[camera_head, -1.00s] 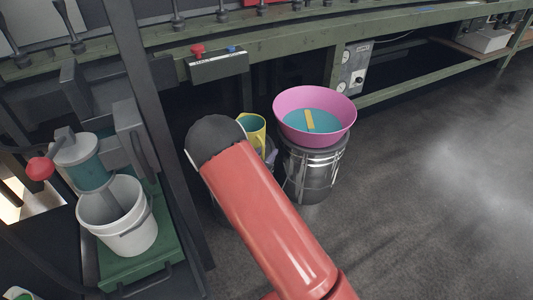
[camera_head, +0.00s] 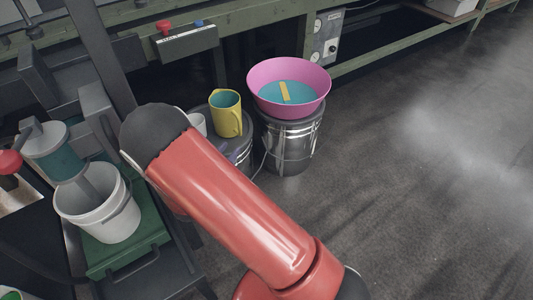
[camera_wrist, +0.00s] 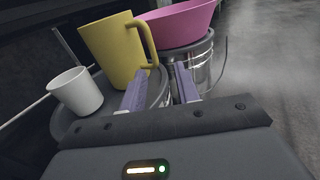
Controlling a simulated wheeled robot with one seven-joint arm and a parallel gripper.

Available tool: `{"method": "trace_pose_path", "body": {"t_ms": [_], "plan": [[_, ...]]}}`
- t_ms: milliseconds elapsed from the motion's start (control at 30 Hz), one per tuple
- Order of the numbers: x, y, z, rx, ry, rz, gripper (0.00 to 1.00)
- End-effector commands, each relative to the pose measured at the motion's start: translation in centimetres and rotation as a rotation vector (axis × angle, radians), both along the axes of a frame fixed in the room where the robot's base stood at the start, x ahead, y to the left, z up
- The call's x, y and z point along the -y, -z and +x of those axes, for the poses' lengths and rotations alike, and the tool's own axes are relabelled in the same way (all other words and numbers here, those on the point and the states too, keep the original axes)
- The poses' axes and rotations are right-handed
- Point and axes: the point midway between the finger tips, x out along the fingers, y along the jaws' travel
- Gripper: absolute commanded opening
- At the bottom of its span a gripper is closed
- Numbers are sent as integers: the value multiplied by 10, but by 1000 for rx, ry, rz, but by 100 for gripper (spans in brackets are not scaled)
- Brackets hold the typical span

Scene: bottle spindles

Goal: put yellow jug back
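The yellow jug (camera_head: 227,114) stands upright on a dark drum lid (camera_head: 238,144) in the head view, its inside teal. In the wrist view the jug (camera_wrist: 108,50) is ahead and to the left, with its handle on the right side. My gripper (camera_wrist: 160,75) shows two purple fingers spread apart with nothing between them. The fingers are close in front of the jug's handle, and I cannot tell whether they touch it. In the head view my red arm hides most of the gripper.
A white cup (camera_wrist: 76,91) stands left of the jug on the same drum. A pink basin (camera_head: 290,86) sits on a metal drum (camera_head: 290,147) to the right. A white bucket (camera_head: 97,208) stands on a green stand at the left. The floor at right is clear.

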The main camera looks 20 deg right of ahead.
Motion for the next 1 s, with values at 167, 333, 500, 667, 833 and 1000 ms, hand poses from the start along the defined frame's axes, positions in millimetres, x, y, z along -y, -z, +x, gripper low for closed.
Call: {"method": "trace_pose_path", "body": {"t_ms": [167, 333, 500, 667, 833, 1000], "plan": [[53, -50, -19, 69, 245, 192, 32], [113, -98, -72, 173, 589, 516, 32], [143, -129, -133, 300, 885, 875, 32], [146, -151, -184, 440, 1107, 1239, 32], [130, -176, -226, 609, 1267, 1647, 32], [109, -201, -250, 755, 1333, 2004, 32]]}}
